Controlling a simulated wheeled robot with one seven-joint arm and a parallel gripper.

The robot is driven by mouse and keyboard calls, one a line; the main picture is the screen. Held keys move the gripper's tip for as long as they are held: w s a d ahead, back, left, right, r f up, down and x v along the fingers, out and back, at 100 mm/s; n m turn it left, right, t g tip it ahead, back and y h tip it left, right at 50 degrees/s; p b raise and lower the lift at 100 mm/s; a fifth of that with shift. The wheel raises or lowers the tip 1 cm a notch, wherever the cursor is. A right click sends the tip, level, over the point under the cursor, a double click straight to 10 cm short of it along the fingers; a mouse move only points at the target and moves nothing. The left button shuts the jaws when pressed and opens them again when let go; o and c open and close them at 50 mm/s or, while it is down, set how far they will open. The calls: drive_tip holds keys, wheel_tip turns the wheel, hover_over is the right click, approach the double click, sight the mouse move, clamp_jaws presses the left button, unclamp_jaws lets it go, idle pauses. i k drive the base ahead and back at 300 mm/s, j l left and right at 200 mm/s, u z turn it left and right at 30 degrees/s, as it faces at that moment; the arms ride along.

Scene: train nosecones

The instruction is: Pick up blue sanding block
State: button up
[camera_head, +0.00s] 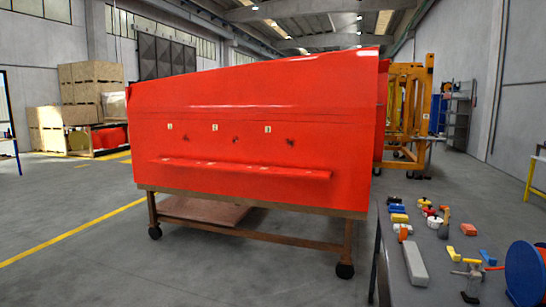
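Small blue pieces lie on the dark table (432,283) at the lower right. One blue block (397,209) is near the far left corner, just beyond a yellow block (400,218). Another blue piece (488,257) lies farther right, beside an orange-red handle. They are too small to tell for sure which is the sanding block. My gripper does not show in this view.
Open floor lies farther left.

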sight(396, 208)
drive_tip(key=i+j+u, duration=0.4)
drive_tip(key=i+j, duration=0.35)
drive_tip(key=i+j+z, duration=0.15)
drive_tip(key=i, duration=0.3)
drive_tip(key=i+j+z, duration=0.15)
drive_tip(key=i, duration=0.25)
drive_tip(key=i+j+z, duration=0.15)
drive_tip(key=i, duration=0.3)
drive_tip(key=i+l+z, duration=0.2)
drive_tip(key=i+z, duration=0.15)
drive_tip(key=i, duration=0.7)
drive_tip(key=i+j+z, duration=0.1)
drive_tip(key=i+z, duration=0.25)
drive_tip(key=i, duration=0.7)
drive_tip(key=i+l, duration=1.2)
